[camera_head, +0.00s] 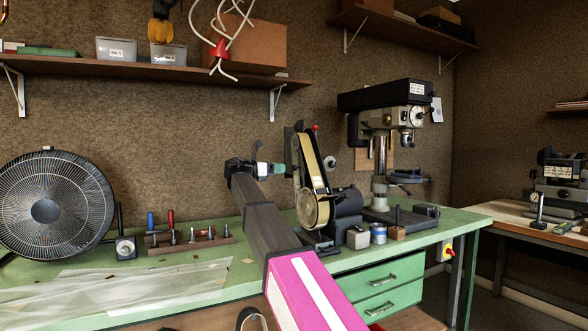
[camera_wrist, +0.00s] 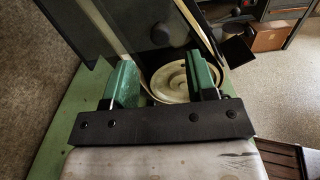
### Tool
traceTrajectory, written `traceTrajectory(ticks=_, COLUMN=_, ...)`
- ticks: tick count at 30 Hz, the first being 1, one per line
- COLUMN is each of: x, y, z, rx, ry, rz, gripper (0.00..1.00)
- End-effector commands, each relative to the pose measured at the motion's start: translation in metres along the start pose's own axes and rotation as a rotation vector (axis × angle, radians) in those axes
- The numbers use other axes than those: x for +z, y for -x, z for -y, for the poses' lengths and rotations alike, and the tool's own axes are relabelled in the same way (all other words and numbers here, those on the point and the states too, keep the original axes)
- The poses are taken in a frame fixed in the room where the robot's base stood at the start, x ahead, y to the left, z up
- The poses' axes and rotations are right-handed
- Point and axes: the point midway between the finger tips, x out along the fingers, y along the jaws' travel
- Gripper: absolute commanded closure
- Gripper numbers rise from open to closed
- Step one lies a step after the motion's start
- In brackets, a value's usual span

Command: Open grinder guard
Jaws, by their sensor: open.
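The belt grinder (camera_head: 312,190) stands on the green bench, with a tan belt running up from a round wheel and a red knob at its top. A dark upright plate (camera_head: 291,150), perhaps the guard, is beside the belt. My gripper (camera_head: 270,168) is just left of the grinder. In the wrist view my gripper (camera_wrist: 163,72) is open, its two green fingers apart with nothing held. The grinder's pale wheel (camera_wrist: 178,82) shows beyond and between the fingers, with a dark panel (camera_wrist: 155,32) above it. I cannot tell whether the fingers touch the grinder.
A drill press (camera_head: 385,130) stands right of the grinder. A small tin (camera_head: 378,233) and a block sit before it. A black fan (camera_head: 45,200) and a wooden tool rack (camera_head: 190,243) are at left. White cables (camera_head: 222,45) hang above.

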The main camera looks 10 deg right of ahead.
Motion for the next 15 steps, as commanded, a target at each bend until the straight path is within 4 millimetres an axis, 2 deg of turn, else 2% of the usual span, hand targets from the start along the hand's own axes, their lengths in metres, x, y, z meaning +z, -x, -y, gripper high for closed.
traceTrajectory(ticks=3, x=0.0, y=-0.024, z=0.0, rx=-0.002, ry=-0.001, rz=-0.001, gripper=0.48)
traceTrajectory(ticks=9, x=0.0, y=-0.056, z=0.0, rx=-0.001, ry=-0.001, rz=0.0, gripper=0.48)
traceTrajectory(ticks=15, x=0.0, y=-0.075, z=0.0, rx=0.0, ry=-0.002, rz=-0.001, gripper=0.48)
